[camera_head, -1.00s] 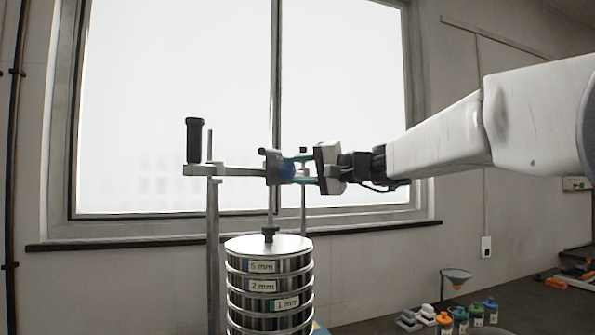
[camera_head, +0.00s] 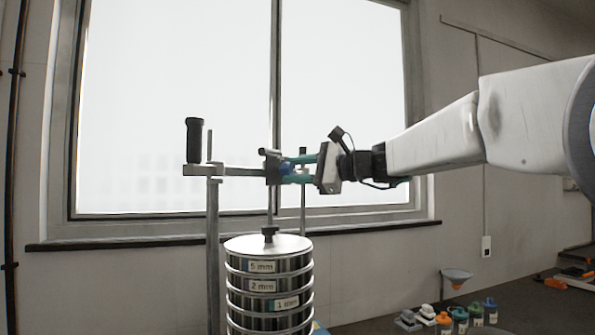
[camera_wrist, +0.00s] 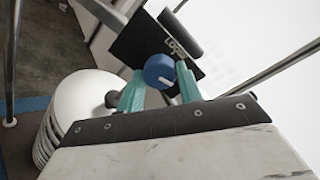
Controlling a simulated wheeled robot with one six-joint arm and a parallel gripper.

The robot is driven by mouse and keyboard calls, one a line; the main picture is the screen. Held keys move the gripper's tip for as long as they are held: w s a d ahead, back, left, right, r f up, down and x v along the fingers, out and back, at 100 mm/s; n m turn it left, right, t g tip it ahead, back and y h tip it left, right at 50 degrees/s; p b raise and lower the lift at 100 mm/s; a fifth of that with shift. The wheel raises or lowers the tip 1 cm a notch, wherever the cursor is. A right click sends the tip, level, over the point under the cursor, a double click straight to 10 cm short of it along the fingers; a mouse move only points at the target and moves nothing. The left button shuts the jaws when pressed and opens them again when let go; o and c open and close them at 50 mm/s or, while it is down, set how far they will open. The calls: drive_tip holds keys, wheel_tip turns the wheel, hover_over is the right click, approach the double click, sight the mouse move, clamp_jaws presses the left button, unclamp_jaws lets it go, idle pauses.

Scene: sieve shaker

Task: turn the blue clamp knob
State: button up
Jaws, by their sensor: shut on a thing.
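The blue clamp knob (camera_wrist: 158,70) faces me in the wrist view, with a small white mark near its lower edge. It sits in front of a dark clamp block (camera_wrist: 140,42) with partly hidden lettering. My gripper (camera_wrist: 159,78) has its green fingers on either side of the knob and is shut on it. In the head view my gripper (camera_head: 286,169) reaches in from the right, and the knob shows only as a bit of blue between the fingers. The clamp block (camera_head: 271,168) is on the crossbar (camera_head: 235,171) above the sieve stack (camera_head: 268,246).
The stack has labels such as 5 mm and 2 mm. Upright posts (camera_head: 212,250) stand beside it, and a black handle (camera_head: 194,140) rises at the left. A funnel (camera_head: 457,277) and several small bottles (camera_head: 475,312) stand on the bench at lower right. A window is behind.

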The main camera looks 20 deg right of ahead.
drive_tip(key=shift+m, duration=1.1)
drive_tip(key=o, duration=1)
drive_tip(key=v, duration=0.7)
drive_tip(key=shift+s+d, duration=0.2)
drive_tip(key=shift+d, duration=0.15)
